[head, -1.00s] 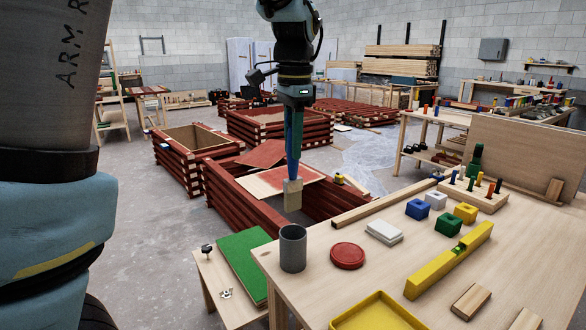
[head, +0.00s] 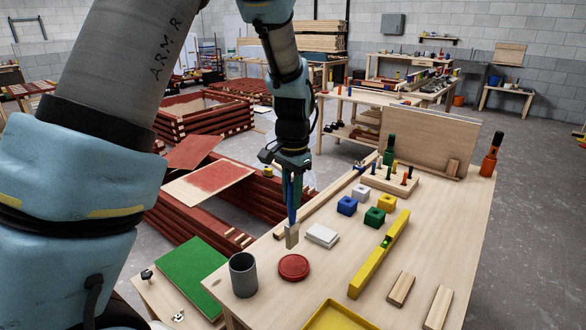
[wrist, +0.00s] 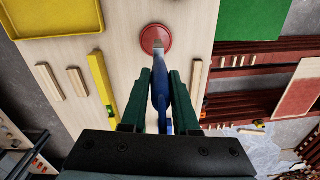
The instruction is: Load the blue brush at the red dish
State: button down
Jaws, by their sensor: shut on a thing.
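The red dish (head: 293,267) is a small round dish on the wooden table, between a grey cup and a white block; it also shows at the top of the wrist view (wrist: 155,36). My gripper (head: 291,182) is shut on the blue brush (head: 292,205), which hangs bristles down. Its pale bristles (head: 291,237) are above the table near its far edge, behind the dish in the head view, and seem apart from it. In the wrist view my two dark green fingers (wrist: 161,88) flank the blue handle (wrist: 161,102). No red shows on the bristles.
A grey cup (head: 243,275) stands left of the dish. A white block (head: 322,235), a yellow level (head: 380,255) and a yellow tray (head: 338,318) are close by. A peg board (head: 388,182) stands farther back. A green board (head: 194,275) lies lower left.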

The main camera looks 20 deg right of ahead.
aim_at(294, 223)
jog(key=shift+s+d+f+b, duration=0.2)
jog(key=shift+f+b, duration=0.15)
jog(key=shift+f, duration=0.2)
jog(key=shift+f+b, duration=2)
jog(key=shift+f, duration=1.15)
jog(key=shift+r, duration=0.1)
jog(key=shift+r+p, duration=2.5)
jog(key=shift+r, duration=1)
jog(key=shift+f, duration=0.1)
